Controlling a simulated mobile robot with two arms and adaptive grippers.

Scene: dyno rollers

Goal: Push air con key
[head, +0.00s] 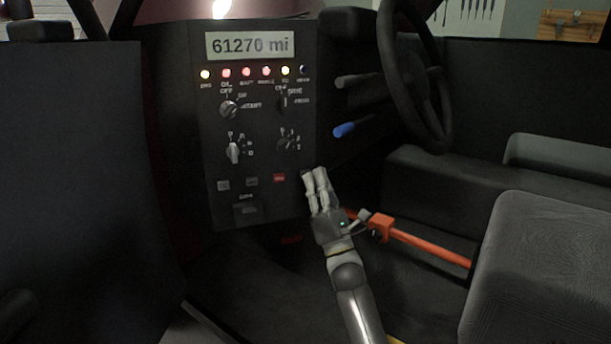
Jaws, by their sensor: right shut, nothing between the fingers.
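The dashboard panel (262,120) of the car faces me in the head view. Low on it is a row of small square keys: a dark left key (223,185), a dark middle key (252,182) and a red-lit right key (279,178). Their labels are too small to read, so I cannot tell which is the air con key. My right gripper (315,174) is shut and empty. In the picture its fingertips lie just right of the red-lit key, near the panel's right edge; I cannot tell the depth gap. My left gripper is not in view.
Several knobs (233,150) and lit lamps (246,72) sit above the keys, under a mileage display (250,44). A steering wheel (418,80) and a blue-tipped stalk (345,130) are on the right. An orange bar (430,246) runs beside my right wrist toward the seat (540,275).

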